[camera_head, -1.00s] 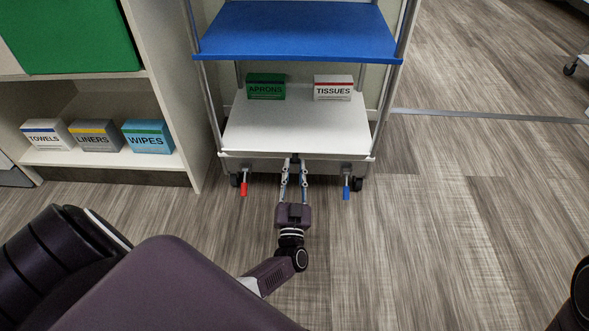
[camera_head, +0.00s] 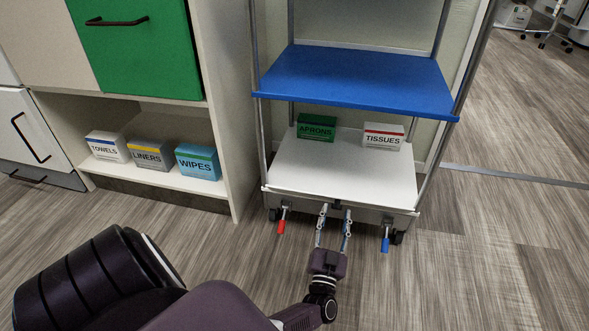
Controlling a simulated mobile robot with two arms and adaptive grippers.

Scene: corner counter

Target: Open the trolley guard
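The trolley (camera_head: 357,79) stands against the wall, with a blue upper shelf and a white lower shelf. A low grey strip, seemingly the trolley guard (camera_head: 375,213), runs along the front edge of the lower shelf and does not rise above it. A small dark catch or knob (camera_head: 337,206) sits at its middle. My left gripper (camera_head: 336,210) is in front of the strip, its two fingers apart on either side of the dark part. It looks open; contact cannot be told. My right gripper is out of view.
A red lever (camera_head: 282,226) and a blue lever (camera_head: 385,244) hang below the trolley front. Aprons (camera_head: 317,127) and tissues (camera_head: 383,136) boxes stand on the lower shelf. A cabinet (camera_head: 234,180) with boxes stands left. The floor (camera_head: 480,270) at right is clear.

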